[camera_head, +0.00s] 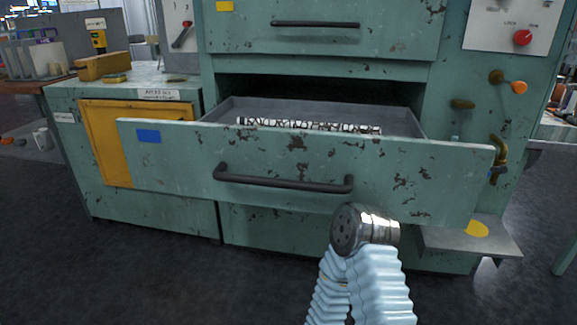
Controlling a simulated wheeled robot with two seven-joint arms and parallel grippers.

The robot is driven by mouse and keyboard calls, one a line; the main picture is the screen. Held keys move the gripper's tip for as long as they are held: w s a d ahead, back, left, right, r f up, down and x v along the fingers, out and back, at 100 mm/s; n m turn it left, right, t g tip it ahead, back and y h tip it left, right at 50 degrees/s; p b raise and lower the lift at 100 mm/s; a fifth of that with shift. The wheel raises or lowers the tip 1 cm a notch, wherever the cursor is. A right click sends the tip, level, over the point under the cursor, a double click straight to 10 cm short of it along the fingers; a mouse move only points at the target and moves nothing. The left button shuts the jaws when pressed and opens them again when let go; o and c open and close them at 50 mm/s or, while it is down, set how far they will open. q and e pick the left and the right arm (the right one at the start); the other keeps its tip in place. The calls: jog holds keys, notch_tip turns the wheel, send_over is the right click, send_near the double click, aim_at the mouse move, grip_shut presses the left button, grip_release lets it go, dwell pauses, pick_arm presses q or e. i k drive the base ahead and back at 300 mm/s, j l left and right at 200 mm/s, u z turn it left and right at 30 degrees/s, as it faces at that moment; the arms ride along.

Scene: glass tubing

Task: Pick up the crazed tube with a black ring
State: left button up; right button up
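A white, tube-like thing with a dense black crack pattern (308,125) lies crosswise in the open drawer (420,118). Only its upper part shows above the drawer front; the rest is hidden. I cannot make out a separate black ring on it, nor tell whether it is one tube or several. One of my arms, with a ribbed pale-blue sleeve and a dark metal joint, rises at the bottom, right of centre, in front of the drawer. No gripper fingers show on it. My other arm is out of view.
The green, chipped drawer front (400,170) sticks out, with a black bar handle (283,180). A closed drawer (320,45) is above it. A yellow panel (105,140) is at left. A small shelf (450,240) juts out at lower right. Dark floor (150,275) lies in front.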

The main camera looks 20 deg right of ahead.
aim_at(251, 121)
jog(key=k+l, duration=0.15)
jog(key=l, duration=0.25)
jog(key=k+l+u, duration=0.15)
jog(key=l, duration=0.2)
jog(key=k+l, duration=0.2)
jog(key=l, duration=0.15)
jog(key=l+u, duration=0.15)
jog(key=l, duration=1)
jog(key=i+l, duration=0.1)
jog(key=l, duration=0.25)
jog(key=u, duration=0.05)
